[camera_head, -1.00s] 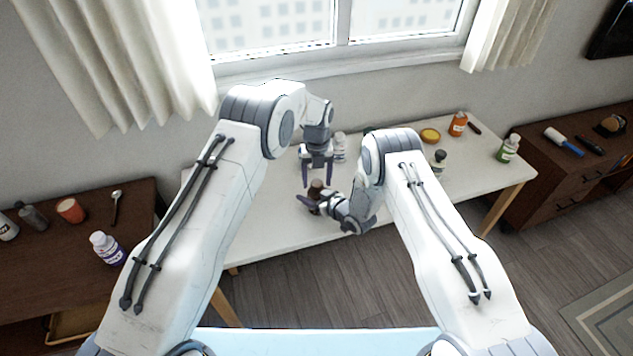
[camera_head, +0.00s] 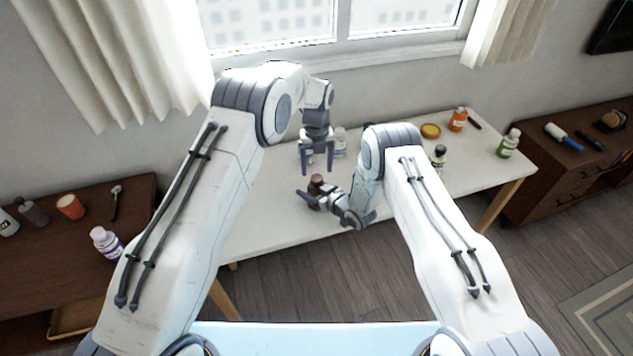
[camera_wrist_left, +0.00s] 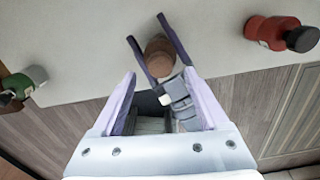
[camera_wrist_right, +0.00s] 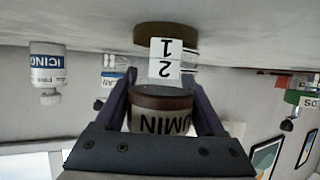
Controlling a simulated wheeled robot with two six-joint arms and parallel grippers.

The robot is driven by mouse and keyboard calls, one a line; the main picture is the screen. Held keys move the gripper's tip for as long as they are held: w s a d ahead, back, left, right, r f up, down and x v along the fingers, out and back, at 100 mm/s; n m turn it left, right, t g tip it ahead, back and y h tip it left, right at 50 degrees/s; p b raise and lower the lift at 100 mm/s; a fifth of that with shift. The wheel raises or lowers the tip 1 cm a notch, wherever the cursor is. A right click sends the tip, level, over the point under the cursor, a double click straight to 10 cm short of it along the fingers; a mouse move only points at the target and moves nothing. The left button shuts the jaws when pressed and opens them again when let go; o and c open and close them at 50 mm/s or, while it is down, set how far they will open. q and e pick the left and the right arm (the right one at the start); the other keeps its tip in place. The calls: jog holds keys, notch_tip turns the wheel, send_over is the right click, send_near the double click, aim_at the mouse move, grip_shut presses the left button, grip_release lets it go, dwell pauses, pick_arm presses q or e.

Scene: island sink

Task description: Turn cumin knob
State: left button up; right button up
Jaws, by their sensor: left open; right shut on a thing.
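The cumin jar (camera_head: 316,183) has a brown top and stands on the white table. In the right wrist view its label (camera_wrist_right: 160,122) reads "UMIN", upside down, beside a white tag with "1" and "2". My right gripper (camera_head: 313,197) is shut on the jar from the side, low over the table; its fingers flank the jar in the left wrist view. The jar's round brown top (camera_wrist_left: 160,56) faces my left wrist camera. My left gripper (camera_head: 318,171) is open and empty, pointing down above the jar, apart from it.
An orange bottle (camera_head: 458,119), a yellow dish (camera_head: 431,131), a small dark-capped bottle (camera_head: 438,157) and a green bottle (camera_head: 508,144) stand on the table's right side. A clear bottle (camera_head: 340,143) stands behind my grippers. The table's front left is clear.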

aim_at(317, 178)
pick_arm(q)
jog(key=n, duration=0.2)
jog(key=r+n, duration=0.1)
jog(key=n, duration=0.5)
jog(key=r+n, duration=0.1)
jog(key=n, duration=0.2)
jog(key=shift+r+n, duration=0.2)
jog(key=shift+n, duration=0.2)
jog(key=n, duration=0.3)
jog(key=r+n, duration=0.1)
jog(key=n, duration=0.2)
jog(key=shift+d+r, duration=0.1)
jog(key=n, duration=0.4)
jog(key=shift+r, duration=0.4)
notch_tip(317, 178, down, 8)
jog(key=n, duration=2.2)
jog(key=shift+s, duration=0.1)
grip_shut()
